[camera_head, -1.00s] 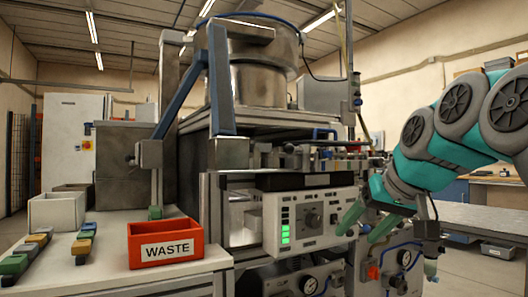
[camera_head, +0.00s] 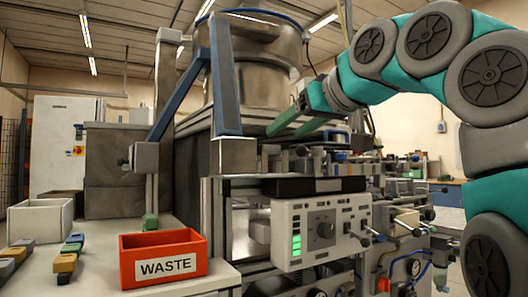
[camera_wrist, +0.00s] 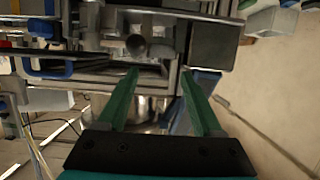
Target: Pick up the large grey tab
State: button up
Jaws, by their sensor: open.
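My gripper (camera_head: 284,131) is raised in front of the machine's upper frame, with its two green fingers apart and nothing between them. In the wrist view my gripper (camera_wrist: 159,72) also shows open and empty, with machinery beyond the fingertips. Small tabs lie on the table at the left of the head view. I cannot tell which tab is the large grey one. My gripper is well above these tabs and to their right.
A red WASTE bin (camera_head: 165,257) stands at the table's front, with a green tab (camera_head: 150,222) behind it. A white open box (camera_head: 40,220) is at the back left. The machine with its control panel (camera_head: 320,230) fills the middle. A blue post (camera_head: 224,85) stands left of my gripper.

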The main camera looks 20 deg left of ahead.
aim_at(268, 150)
jog(key=x, duration=0.6)
jog(key=shift+a+f, duration=0.15)
jog(key=shift+f, duration=0.1)
jog(key=shift+c, duration=0.4)
jog(key=c, duration=0.9)
